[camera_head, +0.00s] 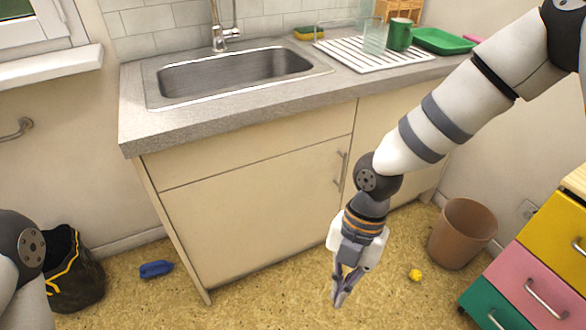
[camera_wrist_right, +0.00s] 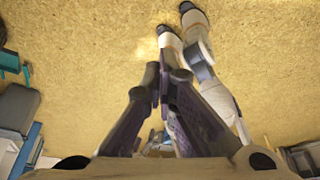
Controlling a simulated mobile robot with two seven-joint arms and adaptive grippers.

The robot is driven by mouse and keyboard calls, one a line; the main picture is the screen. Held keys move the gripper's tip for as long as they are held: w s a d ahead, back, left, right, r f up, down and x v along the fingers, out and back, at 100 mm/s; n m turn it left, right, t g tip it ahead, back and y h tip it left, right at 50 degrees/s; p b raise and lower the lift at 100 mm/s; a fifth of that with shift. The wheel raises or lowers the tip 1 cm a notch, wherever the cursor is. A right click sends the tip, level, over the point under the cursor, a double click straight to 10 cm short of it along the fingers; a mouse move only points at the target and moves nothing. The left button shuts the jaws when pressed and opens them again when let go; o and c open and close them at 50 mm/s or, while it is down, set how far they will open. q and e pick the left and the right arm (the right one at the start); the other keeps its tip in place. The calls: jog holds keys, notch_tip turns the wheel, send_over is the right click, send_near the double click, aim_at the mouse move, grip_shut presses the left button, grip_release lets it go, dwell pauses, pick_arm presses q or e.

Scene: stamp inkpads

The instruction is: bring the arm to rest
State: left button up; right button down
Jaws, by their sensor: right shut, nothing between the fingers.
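My right arm (camera_head: 430,125) comes in from the upper right of the head view and reaches down in front of the sink cabinet. My right gripper (camera_head: 338,300) points down above the floor, with its fingers shut and nothing between them. In the right wrist view its fingers (camera_wrist_right: 166,75) come together over bare floor. A part of my left arm (camera_head: 25,250) shows at the lower left edge of the head view. My left gripper is out of view.
A sink cabinet (camera_head: 255,195) with a grey counter stands behind the gripper. A brown bin (camera_head: 462,233) and a colored drawer unit (camera_head: 530,270) are at the right. A yellow object (camera_head: 415,275), a blue object (camera_head: 156,269) and a black bag (camera_head: 80,275) lie on the floor.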

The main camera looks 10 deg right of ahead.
jog(key=s+a+f+m+p, duration=0.1)
jog(key=s+f+m, duration=0.1)
jog(key=s+m, duration=0.25)
jog(key=s+a+f+m, duration=0.1)
jog(key=s+f+m, duration=0.2)
jog(key=s+m, duration=0.15)
pick_arm(q)
jog(key=shift+t, duration=0.8)
jog(key=w+r+p, duration=0.2)
jog(key=w+r, duration=0.1)
jog(key=shift+w+r, duration=0.35)
jog(key=shift+r, duration=0.05)
pick_arm(e)
jog(key=s+d+f+m+h, duration=0.1)
jog(key=s+d+m, duration=0.3)
jog(key=s+m, duration=0.4)
jog(key=s+d+f+m+h, duration=0.1)
jog(key=s+d+m, duration=0.4)
jog(key=s+m, duration=0.4)
jog(key=shift+f+m+t+h, duration=0.2)
jog(key=shift+m+t+h, duration=0.1)
jog(key=shift+m, duration=0.4)
